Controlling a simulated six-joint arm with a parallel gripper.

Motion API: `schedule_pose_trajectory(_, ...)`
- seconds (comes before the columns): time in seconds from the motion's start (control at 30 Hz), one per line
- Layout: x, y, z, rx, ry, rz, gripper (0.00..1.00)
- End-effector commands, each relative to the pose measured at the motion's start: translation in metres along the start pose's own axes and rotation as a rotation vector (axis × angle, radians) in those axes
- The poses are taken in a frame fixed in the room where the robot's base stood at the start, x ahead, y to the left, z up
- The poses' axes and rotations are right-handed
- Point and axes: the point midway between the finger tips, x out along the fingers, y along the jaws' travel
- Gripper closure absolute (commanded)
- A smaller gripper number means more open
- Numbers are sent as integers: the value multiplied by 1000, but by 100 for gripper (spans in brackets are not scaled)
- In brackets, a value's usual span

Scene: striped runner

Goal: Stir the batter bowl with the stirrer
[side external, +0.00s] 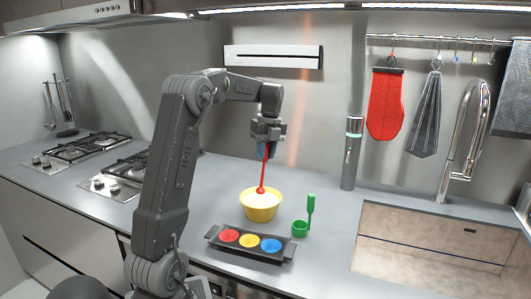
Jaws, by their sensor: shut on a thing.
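A yellow batter bowl (261,208) with pale batter in it stands on the grey counter. A red stirrer (265,172) hangs down from my gripper (267,150), nearly upright with a slight tilt. My gripper points down above the bowl and is shut on the stirrer's upper part, which the fingers partly hide.
A dark tray (213,234) with red, yellow and blue cups stands in front of the bowl. A small green cup (299,229) with an upright green handle (311,204) is to the right. A grey cylinder (351,154) stands behind. A sink (430,238) lies right; hobs (75,150) lie left.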

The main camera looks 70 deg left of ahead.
Motion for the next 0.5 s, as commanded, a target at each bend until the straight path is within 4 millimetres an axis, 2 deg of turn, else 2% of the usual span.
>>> schedule_pose_trajectory(0.17, -3, 0, 0, 0, 0, 0, 100)
schedule_pose_trajectory(0.5, -33, 5, -1, 0, -2, -2, 100)
